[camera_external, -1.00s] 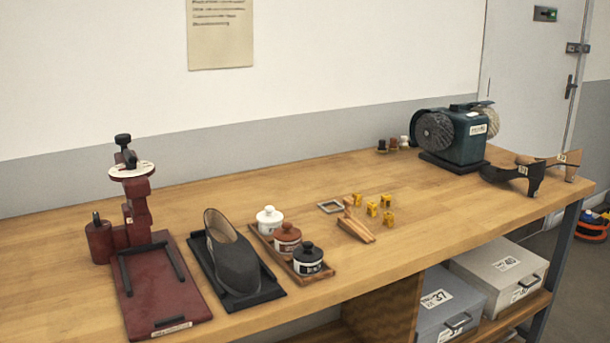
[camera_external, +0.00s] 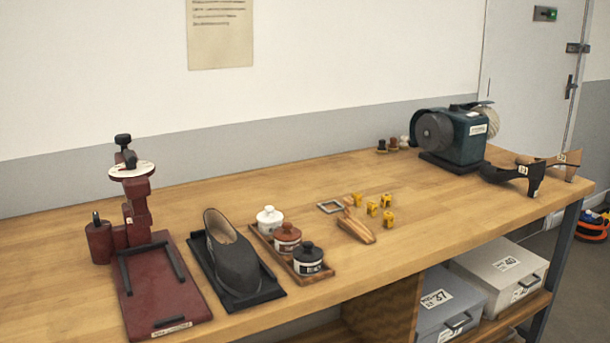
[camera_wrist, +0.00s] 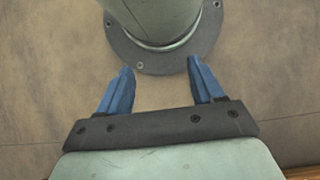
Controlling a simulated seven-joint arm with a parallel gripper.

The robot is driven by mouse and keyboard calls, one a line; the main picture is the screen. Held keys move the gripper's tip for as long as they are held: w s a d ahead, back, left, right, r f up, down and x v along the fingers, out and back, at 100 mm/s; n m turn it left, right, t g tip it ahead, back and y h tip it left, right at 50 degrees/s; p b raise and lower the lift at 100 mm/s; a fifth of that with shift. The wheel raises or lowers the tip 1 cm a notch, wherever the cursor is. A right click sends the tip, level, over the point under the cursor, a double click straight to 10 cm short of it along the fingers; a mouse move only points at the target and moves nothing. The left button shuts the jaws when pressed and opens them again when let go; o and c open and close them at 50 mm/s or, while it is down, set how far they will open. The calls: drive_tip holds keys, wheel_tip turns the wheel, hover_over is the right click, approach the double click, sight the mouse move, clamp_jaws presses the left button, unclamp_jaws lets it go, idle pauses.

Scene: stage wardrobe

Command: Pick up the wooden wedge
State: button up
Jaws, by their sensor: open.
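The wooden wedge (camera_external: 356,227) lies on the workbench in the external view, right of the tray of pots and near the front edge. A small wooden piece (camera_external: 348,201) shows at its far end; I cannot tell whether it is part of the wedge. My gripper (camera_wrist: 160,66) shows only in the wrist view, with two blue fingers spread apart and nothing between them. The wedge is not in the wrist view, and my arm is not in the external view.
Left are a pot tray (camera_external: 262,238), a shoe (camera_external: 235,258) and a red press (camera_external: 160,285). A grinder (camera_external: 462,137) stands back right.

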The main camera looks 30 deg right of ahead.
drive_tip(key=shift+o, duration=0.6)
drive_tip(key=shift+w, duration=0.1)
